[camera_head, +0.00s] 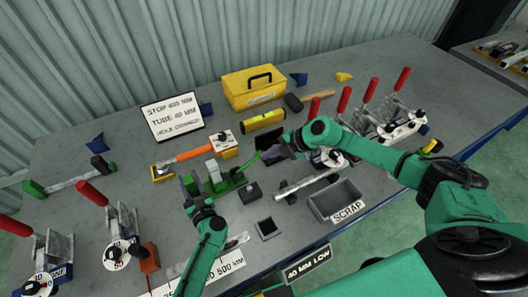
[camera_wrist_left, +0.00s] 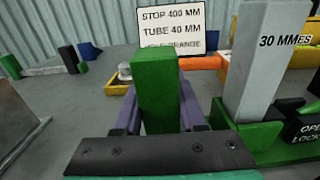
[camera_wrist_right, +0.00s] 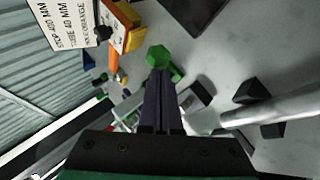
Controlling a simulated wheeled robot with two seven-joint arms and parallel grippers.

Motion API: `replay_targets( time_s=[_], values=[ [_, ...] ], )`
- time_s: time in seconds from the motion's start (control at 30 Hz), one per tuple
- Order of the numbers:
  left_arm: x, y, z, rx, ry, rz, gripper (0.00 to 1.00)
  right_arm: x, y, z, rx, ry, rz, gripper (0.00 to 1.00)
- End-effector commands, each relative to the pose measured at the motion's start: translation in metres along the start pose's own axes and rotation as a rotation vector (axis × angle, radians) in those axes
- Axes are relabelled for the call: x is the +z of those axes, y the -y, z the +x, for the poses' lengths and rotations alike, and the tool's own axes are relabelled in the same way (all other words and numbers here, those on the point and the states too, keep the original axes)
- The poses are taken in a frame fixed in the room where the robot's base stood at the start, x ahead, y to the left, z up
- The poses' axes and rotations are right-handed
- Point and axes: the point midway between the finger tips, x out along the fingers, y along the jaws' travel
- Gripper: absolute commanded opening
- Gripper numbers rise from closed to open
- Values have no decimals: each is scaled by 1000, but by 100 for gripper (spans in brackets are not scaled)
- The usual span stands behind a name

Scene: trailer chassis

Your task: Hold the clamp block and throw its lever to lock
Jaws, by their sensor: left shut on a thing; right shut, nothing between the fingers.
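The green clamp block (camera_head: 213,178) stands on the grey table at the centre in the head view. In the left wrist view its upright green part (camera_wrist_left: 158,88) is between the fingers of my left gripper (camera_wrist_left: 158,115), which is shut on it. A grey post marked 30 MM (camera_wrist_left: 268,65) rises from the green base (camera_wrist_left: 245,138) beside it, near a black OPEN/LOCK plate (camera_wrist_left: 305,130). My right gripper (camera_head: 270,155) is shut and empty, close to the green lever (camera_head: 249,163). In the right wrist view a green hexagonal knob (camera_wrist_right: 162,62) lies just beyond the fingertips; contact is unclear.
A black block (camera_head: 250,193) and a small dark tray (camera_head: 267,228) lie right of and in front of the clamp. A grey SCRAP bin (camera_head: 335,203) and a tube (camera_head: 307,184) are further right.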

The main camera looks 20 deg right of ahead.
Motion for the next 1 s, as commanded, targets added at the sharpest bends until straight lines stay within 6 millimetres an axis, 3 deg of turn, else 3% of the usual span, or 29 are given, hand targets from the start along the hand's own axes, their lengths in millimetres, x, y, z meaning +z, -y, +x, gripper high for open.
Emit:
replay_targets(
  time_s=[0.1,0.47,0.87,1.0],
  values=[
    [0,0,0,0,-1,-1,0,8,6,2,1,4,0,0],
    [0,0,0,-1,-1,0,0,9,6,2,1,6,-2,0],
    [0,0,0,0,-1,0,0,3,-4,-10,1,4,-3,0],
    [0,0,0,0,-1,0,0,-7,-3,-23,-1,5,-5,0]
  ],
)
